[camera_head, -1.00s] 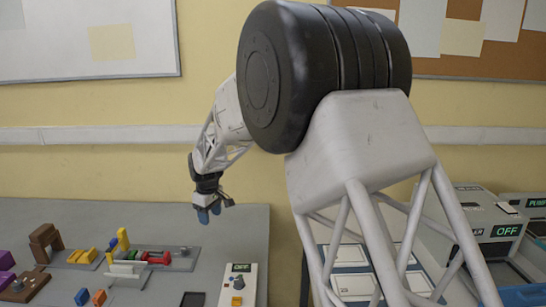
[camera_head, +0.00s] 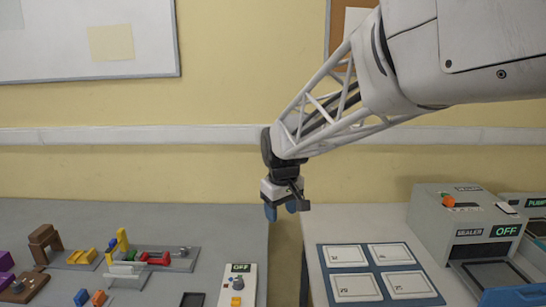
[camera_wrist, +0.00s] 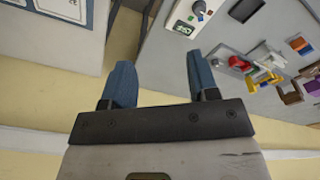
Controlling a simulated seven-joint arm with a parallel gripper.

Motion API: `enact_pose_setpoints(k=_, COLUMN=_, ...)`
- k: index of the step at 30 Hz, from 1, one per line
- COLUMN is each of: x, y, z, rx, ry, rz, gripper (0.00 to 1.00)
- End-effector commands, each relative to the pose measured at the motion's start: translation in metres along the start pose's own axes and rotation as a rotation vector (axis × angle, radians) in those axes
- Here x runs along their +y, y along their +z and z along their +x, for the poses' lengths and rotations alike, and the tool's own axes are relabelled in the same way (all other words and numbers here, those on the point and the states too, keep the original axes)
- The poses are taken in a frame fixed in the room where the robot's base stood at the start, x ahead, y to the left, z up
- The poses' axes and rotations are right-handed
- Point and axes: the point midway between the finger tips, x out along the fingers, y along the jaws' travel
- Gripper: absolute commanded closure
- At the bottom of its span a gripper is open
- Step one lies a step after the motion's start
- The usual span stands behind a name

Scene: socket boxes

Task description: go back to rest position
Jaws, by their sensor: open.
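My gripper (camera_head: 287,208) hangs in the air in front of the yellow wall, pointing down, above the gap between the two tables. Its two blue fingers are apart with nothing between them. In the wrist view the open gripper (camera_wrist: 163,82) shows in the middle, with floor and table edges beyond it. My arm reaches in from the upper right in the head view.
The left table (camera_head: 225,225) holds a control box (camera_head: 237,285) reading OFF and several coloured blocks and fixtures. The right table bears a blue board (camera_head: 327,270) with four white panels and a grey sealer machine (camera_head: 430,215) reading OFF. The space around my gripper is clear.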

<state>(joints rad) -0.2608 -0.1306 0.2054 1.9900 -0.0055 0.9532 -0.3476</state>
Motion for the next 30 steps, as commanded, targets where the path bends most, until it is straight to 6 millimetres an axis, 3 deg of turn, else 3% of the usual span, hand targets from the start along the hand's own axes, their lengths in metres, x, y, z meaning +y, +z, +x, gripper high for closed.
enact_pose_setpoints(k=13, x=0.004, y=0.128, z=-0.032, rx=0.034, ry=0.026, rz=0.218, gripper=0.46)
enact_pose_setpoints(k=30, x=-0.021, y=0.281, z=-0.032, rx=0.077, ry=0.056, rz=0.494, gripper=0.46)
